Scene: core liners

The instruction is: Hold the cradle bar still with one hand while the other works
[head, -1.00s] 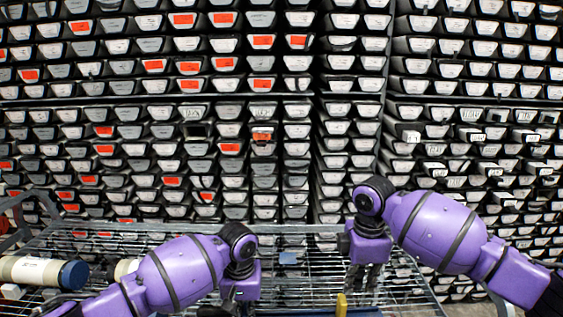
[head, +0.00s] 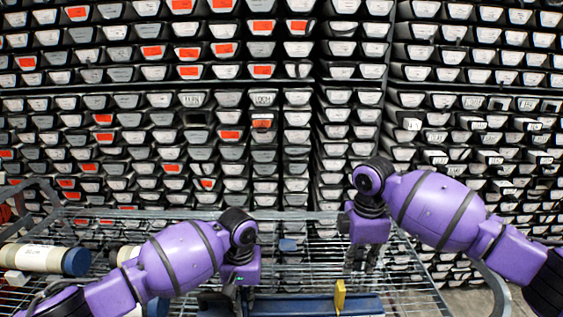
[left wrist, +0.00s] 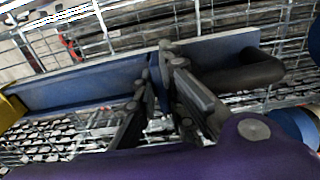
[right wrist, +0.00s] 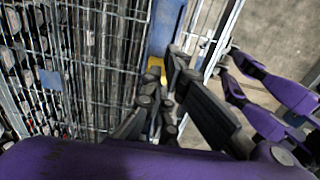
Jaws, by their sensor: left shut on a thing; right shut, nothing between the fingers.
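The cradle bar (head: 310,305) is a long blue bar lying along the front of the wire shelf, with a yellow upright piece (head: 340,296) on it. My left gripper (head: 240,297) is shut on the bar; the left wrist view shows its fingers (left wrist: 163,68) closed across the blue bar (left wrist: 90,85), beside a dark handle-like part (left wrist: 245,72). My right gripper (head: 360,264) is shut and empty, behind and right of the yellow piece in the head view. In the right wrist view its fingers (right wrist: 172,88) appear near the yellow piece (right wrist: 156,66) and bar (right wrist: 166,25).
White tubes with blue caps (head: 40,259) lie on the wire shelf (head: 300,262) at the left. A small blue piece (head: 288,245) sits between my arms. A wall of stacked core trays (head: 262,123) fills the background. The shelf's middle is mostly clear.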

